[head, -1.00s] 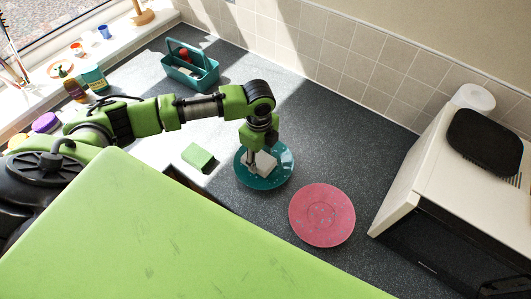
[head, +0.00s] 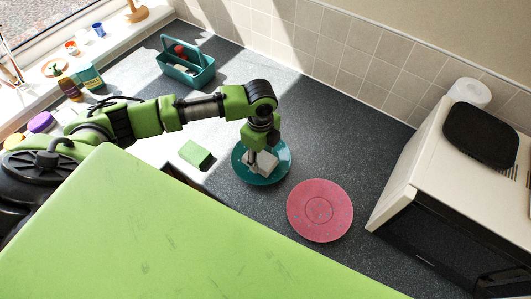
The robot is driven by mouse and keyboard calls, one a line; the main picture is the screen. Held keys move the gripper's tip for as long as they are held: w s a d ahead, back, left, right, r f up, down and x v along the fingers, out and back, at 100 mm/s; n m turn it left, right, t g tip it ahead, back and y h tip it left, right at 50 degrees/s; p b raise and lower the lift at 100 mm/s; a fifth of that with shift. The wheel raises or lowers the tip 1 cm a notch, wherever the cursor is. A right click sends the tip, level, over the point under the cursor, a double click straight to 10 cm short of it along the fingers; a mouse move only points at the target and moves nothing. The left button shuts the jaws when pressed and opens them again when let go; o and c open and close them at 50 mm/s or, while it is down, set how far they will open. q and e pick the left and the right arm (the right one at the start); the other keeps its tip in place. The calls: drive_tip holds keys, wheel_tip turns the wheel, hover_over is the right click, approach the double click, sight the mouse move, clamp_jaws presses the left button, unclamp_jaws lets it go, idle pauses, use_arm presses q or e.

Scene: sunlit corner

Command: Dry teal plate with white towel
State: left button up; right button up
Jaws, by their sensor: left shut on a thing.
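The teal plate (head: 270,177) lies on the dark speckled counter near the middle of the head view. A small folded white towel (head: 267,162) is on it, partly hidden by the gripper. My left gripper (head: 254,163) points down over the plate and is shut on the white towel, which is low over or touching the plate; I cannot tell which. My right gripper is not in view.
A pink plate (head: 320,211) lies to the right of the teal one. A green block (head: 195,153) lies to the left, a teal caddy (head: 188,70) behind. A white microwave (head: 440,185) stands at right, bottles (head: 89,76) at left. The counter behind the plates is clear.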

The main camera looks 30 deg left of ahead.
use_arm(q)
drive_tip(key=shift+s+a, duration=0.3)
drive_tip(key=shift+s, duration=0.25)
drive_tip(key=shift+w+d, duration=0.15)
drive_tip(key=shift+w, duration=0.8)
drive_tip(key=shift+w+d, duration=0.1)
drive_tip(key=shift+w, duration=0.8)
drive_tip(key=shift+r, duration=0.15)
drive_tip(key=shift+r, duration=2.95)
drive_tip(key=shift+r, duration=0.1)
drive_tip(key=shift+r, duration=1.4)
drive_tip(key=shift+f, duration=0.1)
